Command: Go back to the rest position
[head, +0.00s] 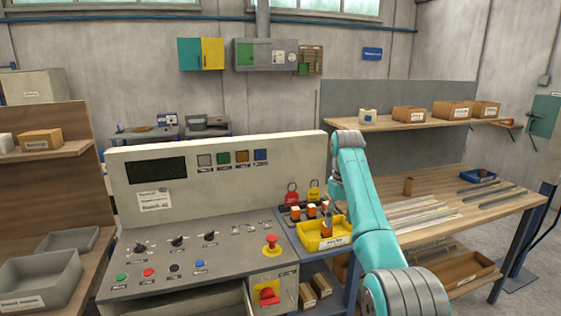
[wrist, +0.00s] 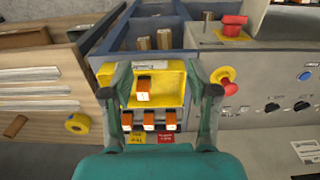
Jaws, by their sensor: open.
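My gripper (wrist: 158,80) is open in the wrist view, its two dark fingers spread apart with nothing between them. It hangs above a yellow bin (wrist: 102,76) that holds an orange-and-white piece (wrist: 144,84). Several similar orange-topped pieces (wrist: 148,122) stand in a row beside the bin, on the side nearer my gripper body. In the head view the yellow bin (head: 312,243) sits right of the control panel. My teal arm reaches up from the lower right and bends down near the bin. The fingertips are hard to make out there.
The grey control console (head: 190,255) with a red emergency button (head: 271,244) is left of the bin. Red and yellow tags (head: 292,193) stand behind the row. A wooden bench (head: 450,212) with long strips is to the right, under a shelf (head: 415,122) with boxes.

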